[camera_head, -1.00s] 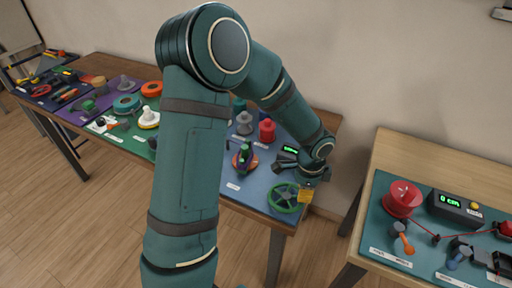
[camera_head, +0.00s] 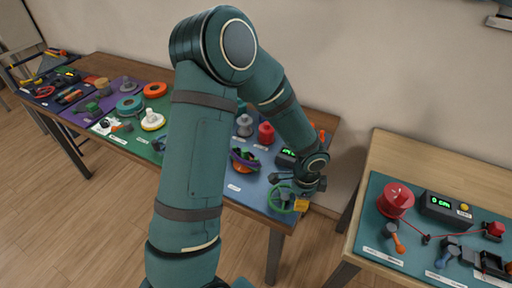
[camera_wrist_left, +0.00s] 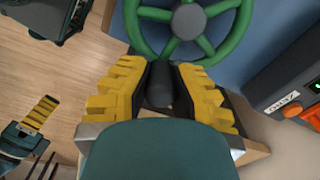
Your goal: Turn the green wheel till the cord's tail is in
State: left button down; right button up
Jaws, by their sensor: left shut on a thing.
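The green wheel (camera_head: 281,197) stands at the right front corner of the long table, and its rim and spokes fill the top of the left wrist view (camera_wrist_left: 187,22). My left gripper (camera_head: 301,200) is at the wheel's right side. Its yellow fingers are shut on the wheel's dark handle (camera_wrist_left: 160,85), seen between them in the wrist view. A bobbin with purple and orange parts (camera_head: 243,162) stands left of the wheel. I cannot make out the cord's tail. Part of another yellow-fingered gripper (camera_wrist_left: 38,118), probably my right, shows at the wrist view's left edge; its jaws are unclear.
A box with a green display (camera_head: 287,157) stands behind the wheel, close to my gripper. Red (camera_head: 266,134) and grey (camera_head: 244,126) spools stand behind the bobbin. A second table (camera_head: 415,151) with a red reel (camera_head: 396,200) is at right, across a gap.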

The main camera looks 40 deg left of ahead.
pick_arm(q)
jog(key=shift+s, duration=0.1)
dwell(0.3)
jog(key=c, duration=0.9)
grip_release()
jog(key=shift+c, duration=0.2)
notch_tip(320, 180, up, 12)
